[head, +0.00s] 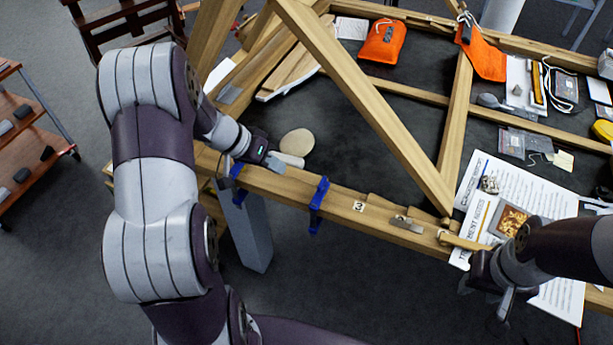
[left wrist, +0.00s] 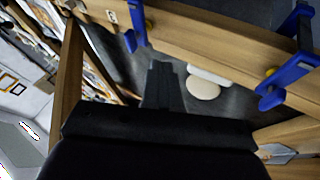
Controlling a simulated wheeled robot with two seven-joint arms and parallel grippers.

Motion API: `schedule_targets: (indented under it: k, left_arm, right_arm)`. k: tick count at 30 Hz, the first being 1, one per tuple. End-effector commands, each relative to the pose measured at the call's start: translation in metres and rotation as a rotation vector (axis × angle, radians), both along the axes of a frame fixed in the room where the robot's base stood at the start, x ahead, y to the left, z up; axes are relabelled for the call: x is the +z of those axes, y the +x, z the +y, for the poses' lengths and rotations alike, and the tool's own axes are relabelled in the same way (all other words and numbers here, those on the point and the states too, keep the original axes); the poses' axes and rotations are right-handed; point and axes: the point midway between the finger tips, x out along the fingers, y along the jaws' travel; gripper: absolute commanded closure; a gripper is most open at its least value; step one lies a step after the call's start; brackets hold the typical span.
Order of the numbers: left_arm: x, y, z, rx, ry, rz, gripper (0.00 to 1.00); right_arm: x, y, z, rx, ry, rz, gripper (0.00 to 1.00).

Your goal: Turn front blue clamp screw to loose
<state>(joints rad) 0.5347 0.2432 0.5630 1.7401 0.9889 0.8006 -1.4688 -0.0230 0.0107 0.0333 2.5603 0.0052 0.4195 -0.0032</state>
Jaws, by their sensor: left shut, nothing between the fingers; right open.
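Two blue clamps grip the front wooden beam (head: 345,203). One blue clamp (head: 319,204) is near the middle of the beam, left of the number 3 label; it also shows in the left wrist view (left wrist: 137,25). The other blue clamp (head: 236,171) is further left, close to my left wrist, and is larger in the left wrist view (left wrist: 285,72). My left gripper (head: 279,164) is shut and empty, above the beam between the clamps, touching neither; its fingers also show in the left wrist view (left wrist: 163,85). My right gripper (head: 488,287) is open, near the beam's right end.
A diagonal wooden brace (head: 365,100) rises over the dark panel. Printed sheets (head: 487,205), orange pouches (head: 382,45) and small tools lie to the right.

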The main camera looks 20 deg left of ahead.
Motion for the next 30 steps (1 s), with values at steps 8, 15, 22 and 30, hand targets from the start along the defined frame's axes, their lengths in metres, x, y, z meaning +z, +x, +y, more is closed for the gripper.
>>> schedule_targets:
  k: [8, 15, 22, 30]
  left_arm:
    - [-0.047, 0.021, -0.03, -0.001, -0.001, 0.005, 1.0]
    - [-0.048, 0.021, -0.063, 0.0, 0.0, 0.003, 1.0]
    - [-0.05, 0.02, -0.07, 0.001, 0.002, 0.002, 1.0]
    - [-0.05, 0.021, -0.071, 0.001, 0.002, 0.002, 1.0]
  right_arm:
    - [0.011, 0.0, 0.0, 0.0, 0.0, 0.0, 0.57]
    - [0.025, 0.0, 0.0, 0.0, 0.0, 0.0, 0.57]
    - [0.026, 0.0, 0.0, 0.0, 0.0, 0.0, 0.57]
    - [0.025, 0.0, 0.0, 0.0, 0.0, 0.0, 0.57]
